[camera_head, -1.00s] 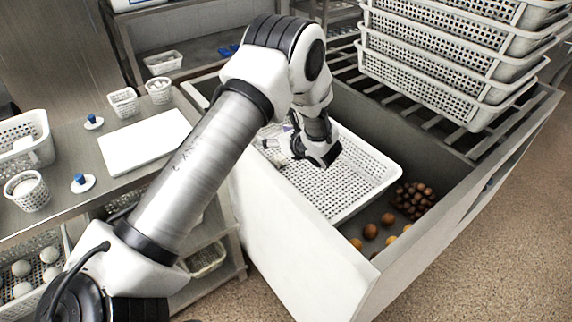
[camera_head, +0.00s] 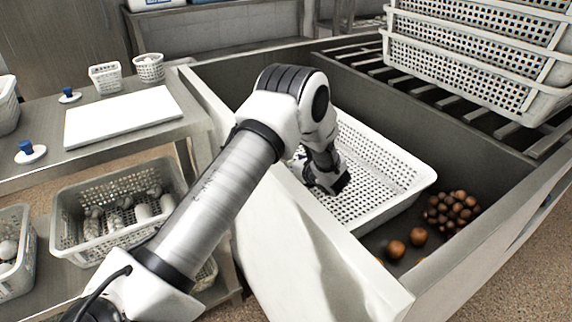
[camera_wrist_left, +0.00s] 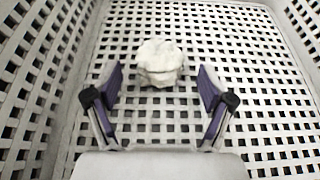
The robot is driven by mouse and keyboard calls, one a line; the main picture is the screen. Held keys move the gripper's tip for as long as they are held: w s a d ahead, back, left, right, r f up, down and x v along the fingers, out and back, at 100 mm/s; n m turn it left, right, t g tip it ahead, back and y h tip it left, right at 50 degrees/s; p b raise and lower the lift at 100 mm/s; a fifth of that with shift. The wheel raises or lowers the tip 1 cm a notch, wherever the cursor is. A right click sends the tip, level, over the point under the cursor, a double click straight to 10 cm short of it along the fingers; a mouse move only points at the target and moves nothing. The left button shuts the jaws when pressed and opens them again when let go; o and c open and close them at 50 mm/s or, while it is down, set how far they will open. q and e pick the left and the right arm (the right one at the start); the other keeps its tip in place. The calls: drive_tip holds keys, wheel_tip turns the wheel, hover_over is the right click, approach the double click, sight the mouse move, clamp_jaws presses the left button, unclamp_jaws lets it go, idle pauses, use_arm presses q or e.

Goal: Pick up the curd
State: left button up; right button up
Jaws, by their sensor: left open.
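The curd (camera_wrist_left: 160,62) is a white, lumpy, layered piece on the perforated floor of a white basket (camera_wrist_left: 250,65) in the left wrist view. My left gripper (camera_wrist_left: 158,92) is open, its purple-lined fingers apart, with the curd just ahead of and between the fingertip line. It does not appear to touch the curd. In the head view my left gripper (camera_head: 325,182) is down inside the white basket (camera_head: 400,180), and the arm hides the curd there. My right gripper is not in view.
The basket sits in a deep grey bin with high walls (camera_head: 330,260). Brown round items (camera_head: 452,210) lie at its right end. Stacked baskets (camera_head: 475,55) stand on a rack behind. A white board (camera_head: 122,115) lies on the left table.

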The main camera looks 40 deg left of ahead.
use_arm(q)
drive_tip(key=shift+x, duration=1.15)
drive_tip(key=c, duration=1.3)
drive_tip(key=shift+o, duration=0.2)
drive_tip(key=shift+r, duration=0.1)
wheel_tip(320, 180, up, 10)
drive_tip(key=shift+f+p, duration=0.1)
drive_tip(key=shift+p, duration=1.1)
